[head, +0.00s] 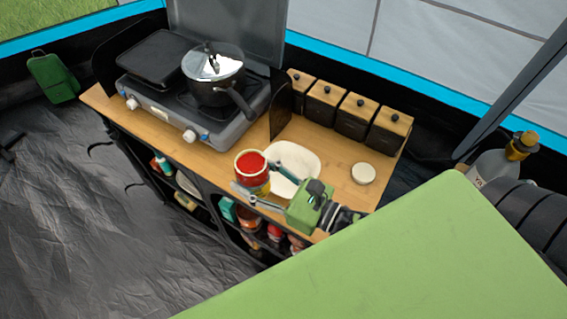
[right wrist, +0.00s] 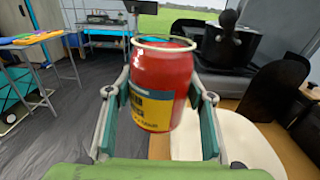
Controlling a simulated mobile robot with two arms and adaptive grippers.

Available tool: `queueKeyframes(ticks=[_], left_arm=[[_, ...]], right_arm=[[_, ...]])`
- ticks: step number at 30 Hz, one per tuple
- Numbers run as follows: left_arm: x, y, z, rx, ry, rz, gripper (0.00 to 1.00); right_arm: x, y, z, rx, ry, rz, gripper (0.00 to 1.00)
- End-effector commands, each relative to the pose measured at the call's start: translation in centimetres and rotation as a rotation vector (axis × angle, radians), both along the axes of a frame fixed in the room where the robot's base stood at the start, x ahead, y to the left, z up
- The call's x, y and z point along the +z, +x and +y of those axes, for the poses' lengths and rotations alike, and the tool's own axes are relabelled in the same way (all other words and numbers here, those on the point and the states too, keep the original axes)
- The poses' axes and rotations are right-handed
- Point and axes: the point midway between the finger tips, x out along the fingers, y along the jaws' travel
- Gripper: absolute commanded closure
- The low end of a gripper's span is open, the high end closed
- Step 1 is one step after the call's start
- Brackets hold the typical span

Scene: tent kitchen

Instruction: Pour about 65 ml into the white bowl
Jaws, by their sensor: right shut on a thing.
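My right gripper (head: 257,178) is shut on a red jar (head: 252,164) with a yellow and blue label. The jar's top is open and shows red contents. The jar looks roughly upright, near the counter's front edge. The right wrist view shows the jar (right wrist: 160,88) between both fingers. I cannot tell the jar's height above the counter. My left gripper is not in view.
A round light-topped item (head: 363,173) sits right of the bowl. Several dark canisters with wooden lids (head: 357,112) line the back. A stove (head: 195,115) with a lidded pot (head: 215,85) stands at left. Shelves below the counter hold goods. Some counter between bowl and canisters is clear.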

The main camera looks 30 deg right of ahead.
Motion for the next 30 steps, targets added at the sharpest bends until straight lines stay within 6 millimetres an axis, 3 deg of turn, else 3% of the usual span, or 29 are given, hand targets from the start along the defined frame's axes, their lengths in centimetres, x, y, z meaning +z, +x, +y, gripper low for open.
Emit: queueKeyframes(ticks=[14, 30], left_arm=[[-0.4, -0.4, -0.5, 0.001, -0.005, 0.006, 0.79], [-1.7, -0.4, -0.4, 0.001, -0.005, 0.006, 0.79]], right_arm=[[0.3, 0.1, -0.3, -0.002, 0.073, 0.019, 0.92], [0.8, 0.4, -1.6, 0.000, 0.390, 0.113, 0.92]])
